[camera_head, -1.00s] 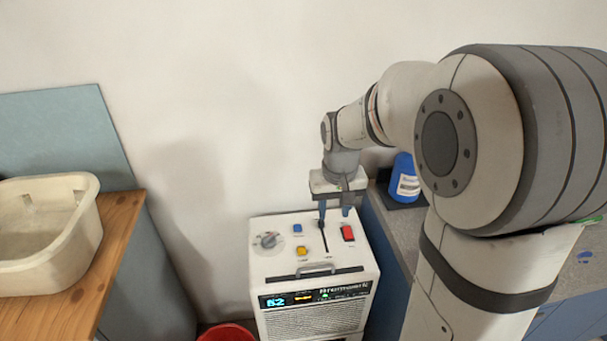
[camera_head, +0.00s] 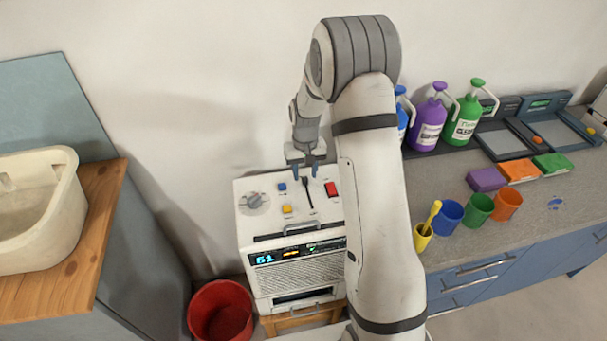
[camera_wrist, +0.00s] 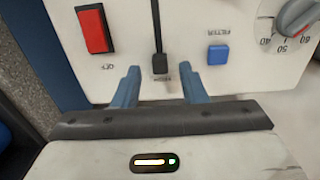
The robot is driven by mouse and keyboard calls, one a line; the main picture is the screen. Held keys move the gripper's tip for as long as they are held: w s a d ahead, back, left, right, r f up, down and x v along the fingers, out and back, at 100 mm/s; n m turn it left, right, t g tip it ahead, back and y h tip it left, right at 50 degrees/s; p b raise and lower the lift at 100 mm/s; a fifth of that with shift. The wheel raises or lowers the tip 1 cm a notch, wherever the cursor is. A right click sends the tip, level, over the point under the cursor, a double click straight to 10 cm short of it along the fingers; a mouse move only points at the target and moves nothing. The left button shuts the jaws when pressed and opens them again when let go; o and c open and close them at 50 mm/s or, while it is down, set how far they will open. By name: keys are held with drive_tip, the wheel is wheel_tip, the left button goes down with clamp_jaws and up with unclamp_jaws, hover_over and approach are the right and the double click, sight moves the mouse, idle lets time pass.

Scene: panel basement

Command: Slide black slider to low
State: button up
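The black slider knob (camera_head: 305,181) sits at the far, wall-side end of its dark slot on top of a white machine (camera_head: 270,222). In the wrist view the knob (camera_wrist: 160,64) shows at the near end of the slot, which runs up the picture. My gripper (camera_head: 306,173) is over the panel's back part, pointing down. In the wrist view my gripper (camera_wrist: 159,72) is open, with one blue finger on each side of the knob and gaps between. I cannot tell how high the fingertips are above the panel.
A red rocker switch (camera_head: 331,189), a blue button (camera_head: 282,187), a yellow button (camera_head: 287,209) and a dial (camera_head: 254,201) surround the slot. A handle (camera_head: 300,228) stands at the panel's front. A counter (camera_head: 440,180) with bottles is right; a red bucket (camera_head: 220,312) stands left.

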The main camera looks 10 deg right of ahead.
drive_tip(key=shift+f, duration=0.9)
drive_tip(key=shift+c, duration=0.4)
clamp_jaws()
